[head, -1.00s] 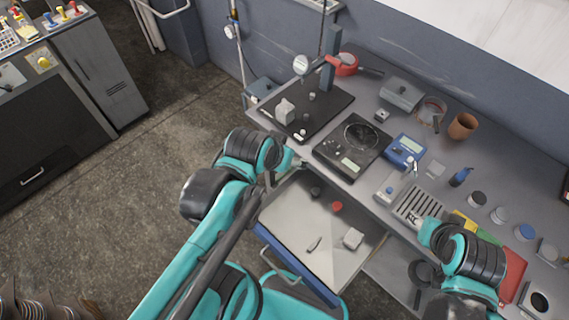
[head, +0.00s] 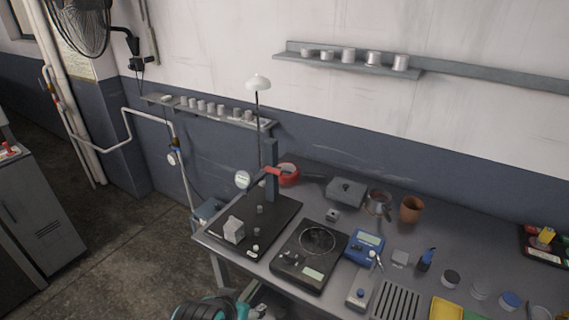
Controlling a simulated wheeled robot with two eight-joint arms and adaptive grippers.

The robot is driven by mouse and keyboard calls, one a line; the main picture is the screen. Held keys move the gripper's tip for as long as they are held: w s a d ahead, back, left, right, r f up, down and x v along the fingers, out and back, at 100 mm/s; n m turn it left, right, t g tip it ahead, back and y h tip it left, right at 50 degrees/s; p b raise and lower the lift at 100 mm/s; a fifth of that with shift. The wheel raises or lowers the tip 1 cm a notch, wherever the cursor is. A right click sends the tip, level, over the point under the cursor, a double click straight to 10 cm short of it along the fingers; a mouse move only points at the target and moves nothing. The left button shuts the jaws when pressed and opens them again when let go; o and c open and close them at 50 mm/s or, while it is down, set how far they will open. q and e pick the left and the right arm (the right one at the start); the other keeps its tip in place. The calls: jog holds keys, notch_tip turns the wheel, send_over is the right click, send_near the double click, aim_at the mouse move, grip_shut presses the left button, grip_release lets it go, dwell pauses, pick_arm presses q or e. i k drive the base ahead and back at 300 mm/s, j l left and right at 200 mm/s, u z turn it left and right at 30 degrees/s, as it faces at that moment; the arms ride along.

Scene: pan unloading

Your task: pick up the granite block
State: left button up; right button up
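A small pale grey block (head: 233,230), which looks like the granite block, sits on the black plate (head: 275,222) at the left end of the bench. Small weights stand on the plate beside it. Part of my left arm shows at the bottom edge, with a bit of what seems to be my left gripper (head: 260,313). It is below and apart from the block, and its fingers are cut off by the frame. My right gripper is out of view.
A stand (head: 271,170) with a dial gauge (head: 242,180) rises from the black plate behind the block. A black scale (head: 310,257) and a blue meter (head: 366,245) stand to the right. A lamp (head: 258,84) and wall shelves are behind.

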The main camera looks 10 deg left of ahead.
aim_at(234, 232)
jog(key=j, duration=1.6)
jog(key=i+z, duration=0.05)
jog(key=i, duration=0.05)
